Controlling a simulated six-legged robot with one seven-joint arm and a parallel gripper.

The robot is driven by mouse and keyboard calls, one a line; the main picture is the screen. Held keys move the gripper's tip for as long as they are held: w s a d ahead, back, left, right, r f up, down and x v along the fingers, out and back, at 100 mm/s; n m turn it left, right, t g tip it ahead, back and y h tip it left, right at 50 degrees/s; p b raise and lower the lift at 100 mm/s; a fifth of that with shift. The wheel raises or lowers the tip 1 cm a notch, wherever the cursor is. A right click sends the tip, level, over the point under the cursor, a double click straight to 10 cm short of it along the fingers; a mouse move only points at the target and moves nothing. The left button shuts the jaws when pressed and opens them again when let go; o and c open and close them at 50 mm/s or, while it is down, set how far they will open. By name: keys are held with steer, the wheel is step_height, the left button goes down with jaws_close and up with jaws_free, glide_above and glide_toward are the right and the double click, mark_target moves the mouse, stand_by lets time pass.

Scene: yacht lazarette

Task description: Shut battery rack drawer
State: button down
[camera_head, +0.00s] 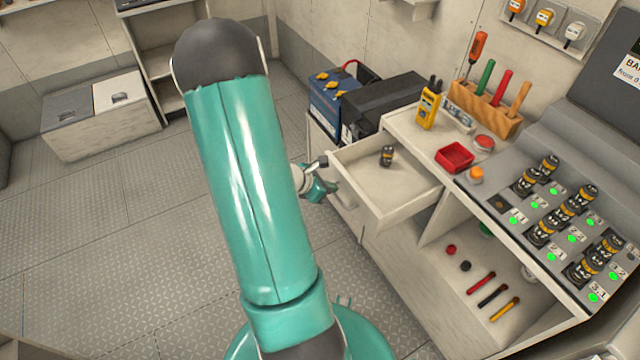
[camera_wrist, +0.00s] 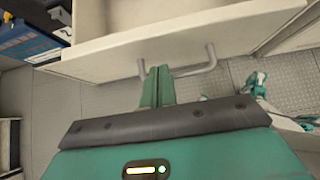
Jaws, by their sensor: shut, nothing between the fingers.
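The battery rack drawer (camera_head: 408,206) is pulled out of the light cabinet in the head view. One dark battery (camera_head: 387,156) with a yellowish band stands inside it toward the back left. In the wrist view the drawer front (camera_wrist: 180,45) spans the top, with a grey bar handle (camera_wrist: 211,58) on it. My gripper (camera_wrist: 157,72) is shut and empty, its fingertips at the drawer front beside the handle's left end. I cannot tell whether they touch. In the head view my gripper (camera_head: 322,163) is small and partly hidden by my arm.
A sloped rack (camera_head: 520,215) at right holds several batteries with green lights. A red tray (camera_head: 455,157), a yellow meter (camera_head: 428,105) and a wooden tool holder (camera_head: 482,112) stand on the worktop. An open shelf (camera_head: 500,265) below holds small tools. The floor at left is clear.

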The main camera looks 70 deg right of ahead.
steer(key=shift+x, duration=1.35)
glide_above(396, 171)
steer(key=shift+w+a, duration=0.2)
steer(key=shift+w, duration=0.05)
steer(key=shift+s+d+r, duration=0.15)
steer(key=shift+s+d, duration=0.05)
steer(key=shift+s, duration=0.05)
